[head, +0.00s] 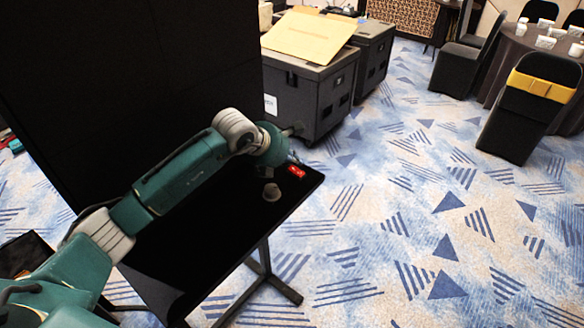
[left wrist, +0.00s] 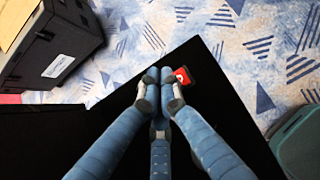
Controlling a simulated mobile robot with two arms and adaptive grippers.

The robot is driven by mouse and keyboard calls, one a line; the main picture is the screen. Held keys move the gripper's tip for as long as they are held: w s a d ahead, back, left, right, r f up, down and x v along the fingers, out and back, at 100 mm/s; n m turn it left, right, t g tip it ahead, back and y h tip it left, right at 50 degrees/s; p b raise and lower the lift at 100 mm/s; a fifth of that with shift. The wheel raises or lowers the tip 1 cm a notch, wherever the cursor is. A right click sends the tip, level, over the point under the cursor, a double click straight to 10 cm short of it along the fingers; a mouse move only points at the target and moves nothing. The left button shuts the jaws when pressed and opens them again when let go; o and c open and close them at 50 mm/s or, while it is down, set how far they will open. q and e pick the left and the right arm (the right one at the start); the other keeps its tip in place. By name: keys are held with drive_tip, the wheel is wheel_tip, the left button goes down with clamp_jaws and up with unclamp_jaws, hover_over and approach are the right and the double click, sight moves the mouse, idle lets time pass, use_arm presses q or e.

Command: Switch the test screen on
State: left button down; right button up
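A small red thing with a white mark (head: 297,171) lies at the far right corner of a black flat surface (head: 215,245) on a dark stand. It also shows in the left wrist view (left wrist: 183,76). My left gripper (head: 292,159) is just beside it. In the left wrist view its blue fingertips (left wrist: 159,77) are drawn together, with nothing seen between them, and partly cover the red thing. I cannot tell whether they touch it. A large black panel (head: 110,75) stands at the left and shows no picture. My right gripper is not in view.
Dark wheeled cases (head: 312,105) stand behind the black surface, the near one with a brown board (head: 310,36) on top. A round table (head: 520,45) and dark chairs (head: 528,108) are at the upper right. The patterned carpet (head: 420,220) is clear to the right.

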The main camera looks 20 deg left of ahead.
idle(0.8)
use_arm(q)
drive_tip(key=shift+f+b, duration=0.35)
drive_tip(key=shift+b, duration=0.1)
drive_tip(key=shift+f, duration=0.1)
drive_tip(key=shift+a, duration=0.1)
drive_tip(key=shift+a+f+b, duration=0.1)
drive_tip(key=shift+f+b, duration=0.2)
drive_tip(key=shift+b, duration=0.2)
drive_tip(key=shift+r, duration=0.1)
idle(0.5)
drive_tip(key=shift+r, duration=0.4)
drive_tip(key=shift+d+r+p, duration=0.25)
drive_tip(key=shift+r+p, duration=0.05)
drive_tip(key=shift+p, duration=0.05)
